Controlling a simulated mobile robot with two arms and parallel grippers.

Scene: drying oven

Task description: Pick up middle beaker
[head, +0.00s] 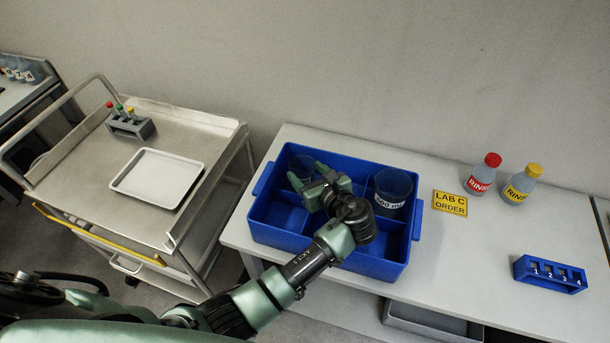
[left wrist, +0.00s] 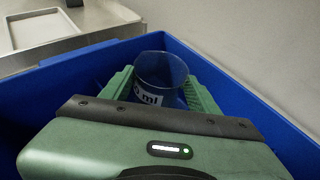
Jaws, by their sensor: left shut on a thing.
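A clear, bluish beaker (head: 301,164) is in the back left part of the blue bin (head: 262,232). In the left wrist view the same beaker (left wrist: 160,72) sits between the two green fingers, with a white label ending in "ml" partly showing. My left gripper (head: 309,174) reaches into the bin and is shut on this beaker. The gripper hides part of it in the head view. A second labelled beaker (head: 393,186) stands upright in the back right compartment, to the right of my gripper. My right gripper is not in view.
A steel cart (head: 190,135) with a white tray (head: 158,178) and a rack of coloured-cap tubes (head: 130,123) stands left. Right of the bin are a yellow sign (head: 450,203), rinse bottles (head: 482,174) and a blue numbered rack (head: 549,273). The bench front between them is clear.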

